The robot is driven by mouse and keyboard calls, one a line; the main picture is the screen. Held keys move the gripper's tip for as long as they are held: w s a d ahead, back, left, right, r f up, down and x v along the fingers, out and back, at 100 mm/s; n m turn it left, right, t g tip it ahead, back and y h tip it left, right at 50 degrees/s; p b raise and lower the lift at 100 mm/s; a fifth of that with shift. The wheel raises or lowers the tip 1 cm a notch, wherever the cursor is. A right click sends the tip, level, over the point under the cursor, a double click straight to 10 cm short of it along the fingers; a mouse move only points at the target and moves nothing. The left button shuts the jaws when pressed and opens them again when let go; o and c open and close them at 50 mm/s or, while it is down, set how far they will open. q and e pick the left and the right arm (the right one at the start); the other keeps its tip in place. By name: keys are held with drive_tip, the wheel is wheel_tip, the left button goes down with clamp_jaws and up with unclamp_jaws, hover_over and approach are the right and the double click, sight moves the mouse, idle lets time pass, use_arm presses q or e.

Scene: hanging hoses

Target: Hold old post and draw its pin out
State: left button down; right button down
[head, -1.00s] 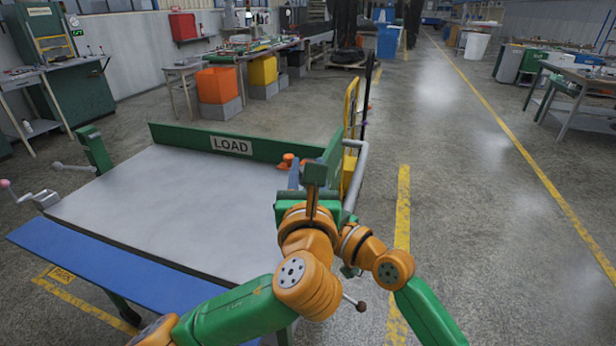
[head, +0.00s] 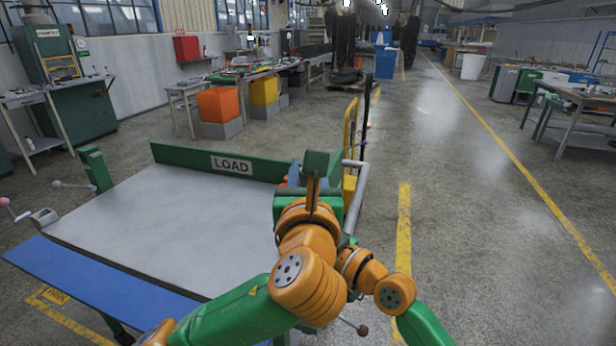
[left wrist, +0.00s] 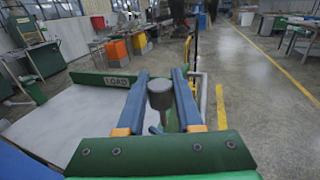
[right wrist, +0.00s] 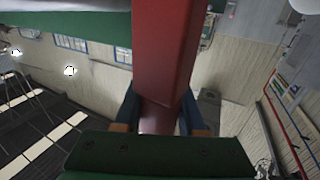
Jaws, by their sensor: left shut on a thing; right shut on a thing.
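In the left wrist view, the two blue fingers of my left gripper (left wrist: 160,95) stand on either side of a grey pin with a thick round head (left wrist: 160,92), shut on it. In the head view, the green left gripper (head: 292,176) is above the right end of the cart; the pin cannot be made out there. In the right wrist view, my right gripper (right wrist: 162,115) is shut on a red post (right wrist: 162,50), which runs up between its fingers. In the head view, the right gripper and the post are hidden behind my arms.
A cart with a grey top (head: 170,215) and a green LOAD board (head: 205,160) stands to the left. A grey rail (head: 356,195) and a yellow frame (head: 350,140) are just beyond my grippers. The floor to the right (head: 480,230) is clear.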

drive_tip(key=shift+c, duration=2.1)
unclamp_jaws()
